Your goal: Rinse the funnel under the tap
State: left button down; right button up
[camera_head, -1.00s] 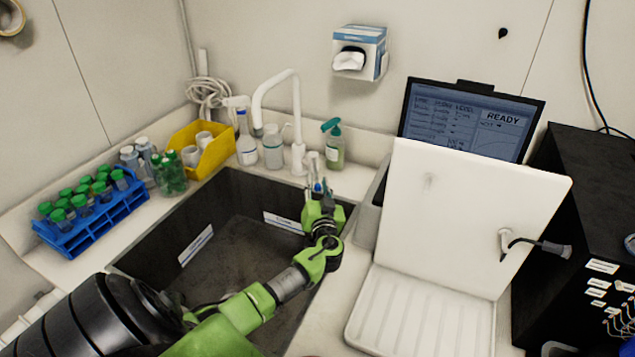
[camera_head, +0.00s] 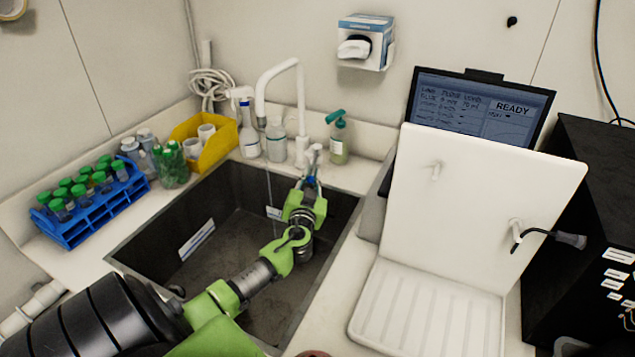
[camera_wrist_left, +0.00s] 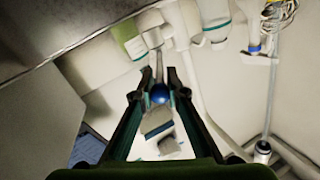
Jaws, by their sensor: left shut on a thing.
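The white tap (camera_head: 301,105) stands behind the sink, its spout curving left over the basin. A thin stream of water (camera_head: 269,185) falls from the spout into the sink. My left gripper (camera_head: 311,180) is at the tap's base, shut on the tap lever, whose blue knob (camera_wrist_left: 159,93) shows between the fingers (camera_wrist_left: 159,80) in the left wrist view. I cannot make out the funnel in either view. My right gripper is not in view.
The dark sink (camera_head: 145,240) lies under my left arm. A spray bottle (camera_head: 249,137), a clear bottle (camera_head: 276,142) and a green-topped pump bottle (camera_head: 338,145) stand behind it. A blue tube rack (camera_head: 90,215) and yellow bin (camera_head: 220,142) are left. A white drying rack (camera_head: 470,220) stands right.

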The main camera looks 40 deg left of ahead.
pick_arm(q)
jog(key=c, duration=2.2)
grip_release()
jog(key=shift+o, duration=0.2)
jog(key=shift+s+d+f, duration=0.1)
jog(key=shift+s+d, duration=0.2)
jog(key=shift+s, duration=0.1)
jog(key=v, duration=1.1)
jog(key=shift+s+a, duration=0.1)
